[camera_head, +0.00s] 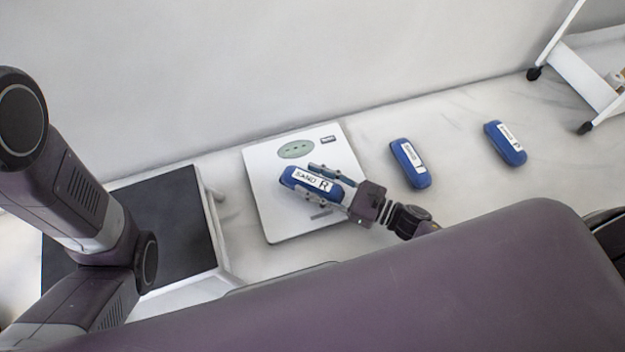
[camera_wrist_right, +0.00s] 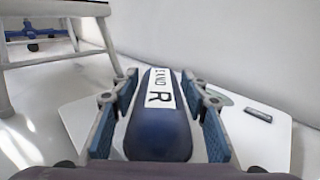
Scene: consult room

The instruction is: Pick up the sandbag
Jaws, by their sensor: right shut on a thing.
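A blue sandbag (camera_head: 290,176) with a white label reading "SAND R" is over the white scale (camera_head: 275,222) in the head view. My right gripper (camera_head: 318,186) is shut on it, with one finger along each long side. In the right wrist view, the sandbag (camera_wrist_right: 158,135) lies lengthwise between the blue-padded fingers of the gripper (camera_wrist_right: 160,95). I cannot tell whether the bag touches the scale. My left arm shows at the left of the head view, but its gripper is out of frame.
Two more blue sandbags, a nearer one (camera_head: 410,164) and a farther one (camera_head: 505,143), lie on the floor right of the scale. A black-topped step stool (camera_head: 170,225) stands left of it. A white wheeled stand (camera_head: 580,80) is at the upper right. A wall runs behind.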

